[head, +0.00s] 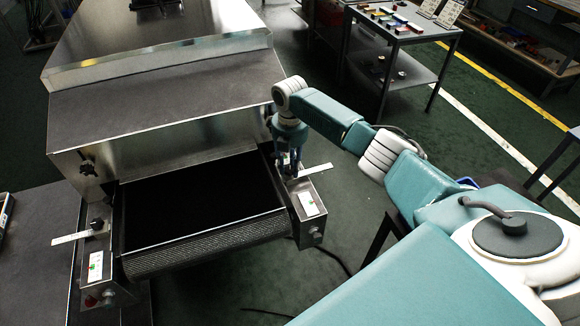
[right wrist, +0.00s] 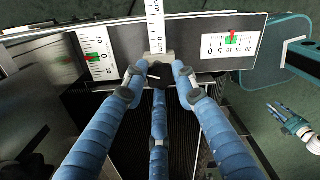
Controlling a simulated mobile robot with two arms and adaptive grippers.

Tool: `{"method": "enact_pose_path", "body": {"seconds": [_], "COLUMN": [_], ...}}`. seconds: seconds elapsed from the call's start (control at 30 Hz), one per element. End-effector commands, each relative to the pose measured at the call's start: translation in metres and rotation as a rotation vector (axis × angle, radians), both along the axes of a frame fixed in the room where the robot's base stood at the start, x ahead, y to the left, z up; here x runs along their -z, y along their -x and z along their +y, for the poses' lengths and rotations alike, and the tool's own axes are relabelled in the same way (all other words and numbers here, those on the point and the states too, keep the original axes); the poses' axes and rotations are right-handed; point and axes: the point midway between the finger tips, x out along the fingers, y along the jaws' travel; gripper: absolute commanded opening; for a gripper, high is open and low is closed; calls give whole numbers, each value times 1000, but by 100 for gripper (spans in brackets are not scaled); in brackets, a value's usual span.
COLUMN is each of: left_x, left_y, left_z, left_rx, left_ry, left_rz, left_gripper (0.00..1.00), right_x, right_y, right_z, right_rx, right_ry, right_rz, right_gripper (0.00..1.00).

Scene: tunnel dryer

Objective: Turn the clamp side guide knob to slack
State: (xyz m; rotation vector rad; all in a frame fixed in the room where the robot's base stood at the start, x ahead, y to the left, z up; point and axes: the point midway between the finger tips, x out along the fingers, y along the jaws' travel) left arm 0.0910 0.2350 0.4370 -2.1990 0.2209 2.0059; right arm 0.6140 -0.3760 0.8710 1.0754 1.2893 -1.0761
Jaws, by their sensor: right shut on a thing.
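My right gripper (head: 289,170) reaches down onto the right-hand side guide box (head: 316,228) at the conveyor's exit. In the right wrist view its three blue fingers (right wrist: 158,82) are shut around a small black knob (right wrist: 160,74), of which only part shows. A white ruler strip (right wrist: 155,25) runs away from the knob. A scale plate (right wrist: 213,36) beside it has a red pointer over a green zone; a second scale (right wrist: 93,52) lies to the left, its red pointer also at green.
The dark conveyor belt (head: 200,205) lies left of the gripper, below the steel dryer housing (head: 160,100). A matching black knob (head: 97,224) and ruler strip (head: 72,238) sit on the left side. A tool cart (head: 405,35) stands behind.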

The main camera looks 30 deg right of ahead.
Motion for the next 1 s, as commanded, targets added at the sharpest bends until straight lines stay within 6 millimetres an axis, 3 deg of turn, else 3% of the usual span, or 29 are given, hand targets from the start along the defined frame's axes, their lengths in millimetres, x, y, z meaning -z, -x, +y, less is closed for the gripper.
{"method": "enact_pose_path", "body": {"seconds": [0.5,1.0], "left_x": [6,7], "left_y": [0,0], "left_z": [0,0], "left_rx": [-1,-1], "left_ry": [0,0], "left_rz": [0,0], "left_gripper": [40,40], "right_x": [0,-1], "right_y": [-1,-1], "right_z": [0,0], "right_rx": [-328,-387], "right_ry": [0,0], "right_rz": [-2,-2], "right_gripper": [1,1]}}
